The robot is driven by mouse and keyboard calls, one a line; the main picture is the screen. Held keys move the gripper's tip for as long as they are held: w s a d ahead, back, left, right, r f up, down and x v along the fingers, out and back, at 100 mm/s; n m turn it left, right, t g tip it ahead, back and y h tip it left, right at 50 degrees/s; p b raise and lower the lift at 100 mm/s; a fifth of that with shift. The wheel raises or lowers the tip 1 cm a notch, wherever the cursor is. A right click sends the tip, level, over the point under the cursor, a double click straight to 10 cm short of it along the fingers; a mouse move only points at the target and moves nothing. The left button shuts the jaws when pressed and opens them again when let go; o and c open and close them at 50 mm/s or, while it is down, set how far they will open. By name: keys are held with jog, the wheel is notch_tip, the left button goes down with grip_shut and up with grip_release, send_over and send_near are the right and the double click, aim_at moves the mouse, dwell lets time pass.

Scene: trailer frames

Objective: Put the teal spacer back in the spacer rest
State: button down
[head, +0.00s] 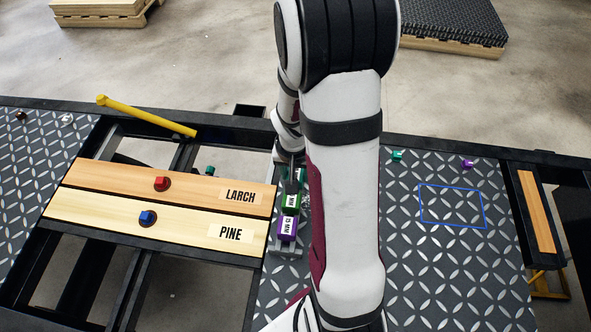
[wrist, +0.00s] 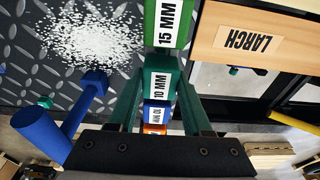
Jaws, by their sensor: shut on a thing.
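The teal spacer (wrist: 163,88), labelled 10 MM, is between the two fingers of my gripper (wrist: 161,92) in the wrist view, and the gripper is shut on it. It lines up with a green 15 MM spacer (wrist: 168,22) on one side and blue (wrist: 157,114) and orange (wrist: 154,129) spacers on the other. In the head view the spacer rest (head: 284,251) holds a purple spacer (head: 287,230) and a green spacer (head: 290,201) below my gripper. My arm hides much of this spot. I cannot tell whether the teal spacer touches the rest.
The LARCH (head: 100,175) and PINE (head: 90,210) boards lie left of the rest, each with a knob. A yellow bar (head: 145,114) is behind them. The wrist view shows white granules (wrist: 95,40) and a blue handled thing (wrist: 42,136) nearby. The blue-outlined area (head: 452,205) is empty.

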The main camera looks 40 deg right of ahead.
jog(key=shift+f, duration=0.25)
jog(key=shift+c, duration=1.3)
grip_release()
notch_tip(320, 180, up, 16)
jog(key=s+a, duration=0.1)
jog(key=shift+s+a+f, duration=0.25)
jog(key=shift+s+a, duration=0.1)
jog(key=shift+a, duration=0.15)
jog(key=s+a+r+n+g+y, duration=0.1)
jog(key=s+a+n+y, duration=0.2)
jog(key=s+a, duration=1.1)
jog(key=shift+s+a+r, duration=0.2)
jog(key=shift+a, duration=0.95)
